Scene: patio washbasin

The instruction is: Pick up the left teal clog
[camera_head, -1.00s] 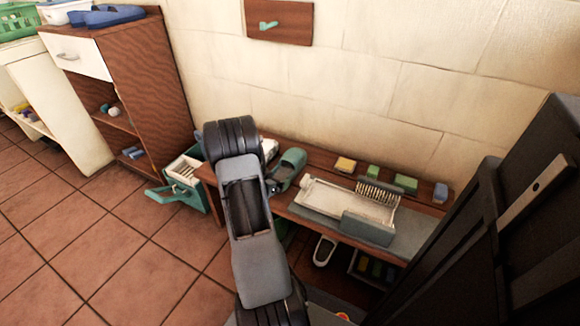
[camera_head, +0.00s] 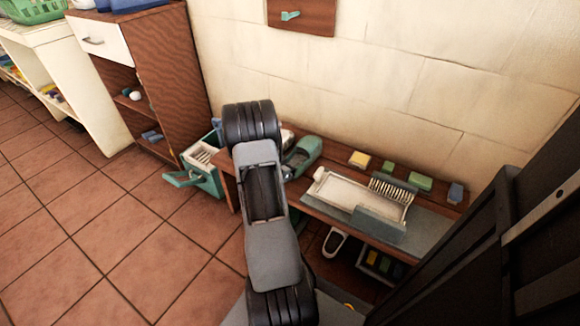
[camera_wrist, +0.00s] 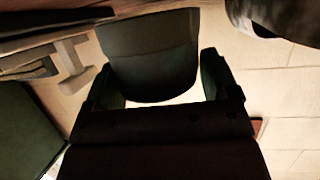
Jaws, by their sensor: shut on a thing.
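A teal clog (camera_head: 305,152) shows in the head view just right of my wrist, at the left end of the wooden bench. In the wrist view my gripper (camera_wrist: 158,72) has a finger on each side of a dark, shaded teal piece (camera_wrist: 150,45), which I take to be the clog. The gripper is shut on it. My arm hides the fingers in the head view. Whether the clog is clear of the bench I cannot tell.
The bench (camera_head: 440,208) carries a white washboard tray (camera_head: 345,192), a brush (camera_head: 393,187), a yellow sponge (camera_head: 359,158) and green blocks (camera_head: 421,181). A teal crate (camera_head: 205,177) stands left of it. A wooden cabinet (camera_head: 165,75) is farther left. The tiled floor at left is free.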

